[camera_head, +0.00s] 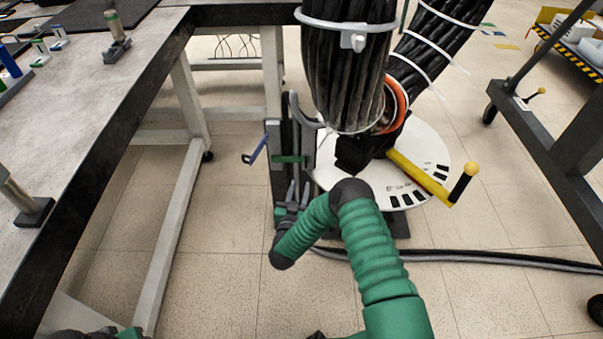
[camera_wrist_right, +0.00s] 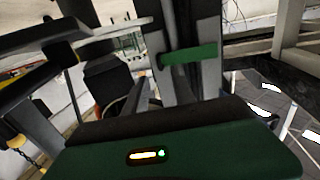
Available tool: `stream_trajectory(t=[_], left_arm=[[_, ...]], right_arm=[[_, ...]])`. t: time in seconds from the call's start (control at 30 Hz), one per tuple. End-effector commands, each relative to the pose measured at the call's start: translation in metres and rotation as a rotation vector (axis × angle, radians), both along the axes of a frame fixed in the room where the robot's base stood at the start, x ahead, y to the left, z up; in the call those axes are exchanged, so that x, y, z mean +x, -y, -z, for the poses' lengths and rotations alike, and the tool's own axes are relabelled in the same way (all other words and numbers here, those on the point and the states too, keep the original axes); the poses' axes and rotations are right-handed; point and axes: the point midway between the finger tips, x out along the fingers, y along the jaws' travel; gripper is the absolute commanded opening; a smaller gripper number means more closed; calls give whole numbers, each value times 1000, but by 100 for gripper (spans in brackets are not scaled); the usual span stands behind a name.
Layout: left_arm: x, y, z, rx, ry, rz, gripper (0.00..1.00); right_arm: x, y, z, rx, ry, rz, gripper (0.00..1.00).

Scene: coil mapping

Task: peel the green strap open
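The green strap (camera_head: 289,158) is a short band across a dark upright post (camera_head: 277,180) on a stand in the middle of the head view. In the right wrist view the strap (camera_wrist_right: 188,54) crosses a grey upright above the gripper's body, and its right end sticks out past the upright. My green right arm reaches in from the bottom, with its gripper (camera_head: 293,192) close to the post just below the strap. The gripper appears apart from the strap. Its small grey fingers blend with the stand, so their opening is unclear.
A thick black cable bundle (camera_head: 345,80) with white ties hangs beside the post. Behind is a white round plate (camera_head: 425,150) with a yellow lever (camera_head: 420,177). A blue handle (camera_head: 255,150) juts left. A workbench (camera_head: 80,110) stands left, a dark cart (camera_head: 555,150) right.

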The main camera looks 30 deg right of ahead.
Motion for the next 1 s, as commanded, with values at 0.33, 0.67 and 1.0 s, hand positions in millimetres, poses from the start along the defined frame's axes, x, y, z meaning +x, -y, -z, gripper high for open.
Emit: stream_trajectory(t=[0.33,0.67,1.0], left_arm=[[0,0,38,0,-1,0,48],[0,0,40,0,-1,0,48],[0,0,39,0,-1,0,48]], right_arm=[[58,54,3,-1,1,1,31],[68,62,-1,-1,-1,-3,31],[67,62,0,-1,-1,-2,0]])
